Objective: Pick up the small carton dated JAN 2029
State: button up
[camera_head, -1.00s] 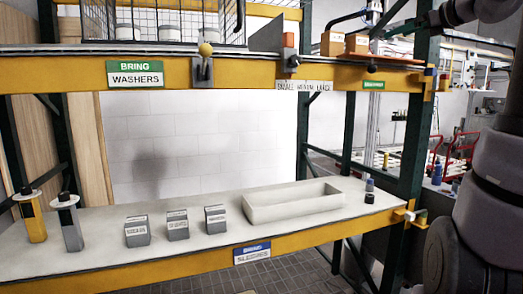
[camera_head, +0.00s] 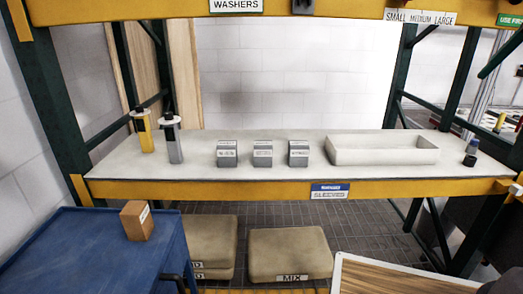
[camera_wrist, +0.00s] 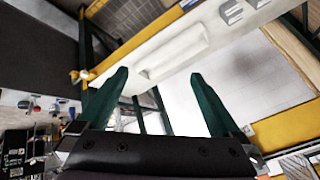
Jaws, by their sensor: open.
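Three small grey cartons stand in a row on the white shelf: a left one (camera_head: 227,154), a middle one (camera_head: 262,154) and a right one (camera_head: 298,154). Each has a white label on its front, with print too small to read, so I cannot tell which is dated JAN 2029. A small brown carton (camera_head: 137,222) with a pale label sits on the blue cart at lower left; its label is also unreadable. My gripper (camera_wrist: 158,78) is open and empty in the wrist view, its two dark green fingers wide apart. It is away from the cartons and outside the head view.
A long white tray (camera_head: 382,160) stands right of the grey cartons. A yellow dispenser (camera_head: 145,135) and a grey one (camera_head: 172,141) stand at left. A yellow beam (camera_head: 240,191) edges the shelf. The blue cart (camera_head: 90,245) is at lower left.

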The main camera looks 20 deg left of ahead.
aim_at(136, 217)
jog(key=u, duration=2.15)
jog(key=l+u, duration=0.3)
jog(key=u, duration=0.15)
jog(key=k+l+u, duration=0.1)
jog(key=l+u, duration=0.3)
